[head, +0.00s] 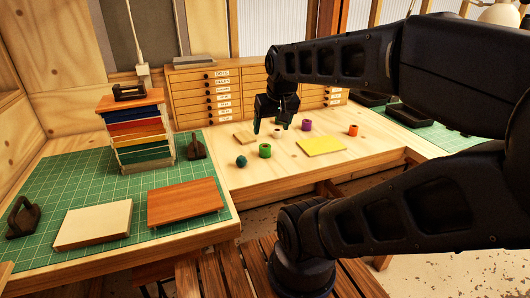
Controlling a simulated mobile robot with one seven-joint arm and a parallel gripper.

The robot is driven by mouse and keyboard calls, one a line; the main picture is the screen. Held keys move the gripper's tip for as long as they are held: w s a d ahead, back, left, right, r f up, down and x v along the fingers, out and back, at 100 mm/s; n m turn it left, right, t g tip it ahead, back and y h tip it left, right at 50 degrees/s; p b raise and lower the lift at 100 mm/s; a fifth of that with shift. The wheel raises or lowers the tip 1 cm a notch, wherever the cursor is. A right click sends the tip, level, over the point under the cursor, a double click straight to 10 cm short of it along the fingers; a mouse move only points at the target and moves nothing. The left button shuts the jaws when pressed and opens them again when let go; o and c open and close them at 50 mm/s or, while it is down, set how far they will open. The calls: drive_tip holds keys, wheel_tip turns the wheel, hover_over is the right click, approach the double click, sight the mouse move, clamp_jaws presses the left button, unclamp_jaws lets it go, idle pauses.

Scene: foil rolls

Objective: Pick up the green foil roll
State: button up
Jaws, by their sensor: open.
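The green foil roll (265,151) stands upright on the wooden worktop (262,181), a little left of the middle of the head view. A dark hole shows in its top. My gripper (271,127) points down above and behind the roll in the picture, with its fingers apart and nothing seen between them. The gripper appears clear of the green roll; its exact height is hard to tell.
A teal faceted object (241,161) sits left of the green roll. A yellow sheet (321,146), purple roll (306,125) and orange roll (353,131) lie to the right. A pale board (244,138) is behind. Drawers (190,100) stand at the back.

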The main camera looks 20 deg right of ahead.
drive_tip(key=w+d+f+m+g, duration=0.1)
drive_tip(key=w+f+m, duration=0.1)
drive_tip(key=w+m, duration=0.4)
drive_tip(key=w+d+f+m+g, duration=0.15)
drive_tip(key=w+m, duration=0.25)
drive_tip(key=w, duration=0.4)
drive_tip(key=m+g, duration=0.2)
drive_tip(key=m, duration=0.8)
approach(265, 146)
drive_tip(key=shift+a+f, duration=0.25)
drive_tip(key=shift+a, duration=0.1)
wheel_tip(265, 146, down, 5)
drive_tip(key=shift+r, duration=0.1)
drive_tip(key=shift+d+f, duration=0.2)
drive_tip(key=shift+f, duration=1.1)
drive_tip(key=shift+d+f, duration=0.15)
drive_tip(key=shift+f, duration=1.2)
drive_tip(key=c, duration=1.1)
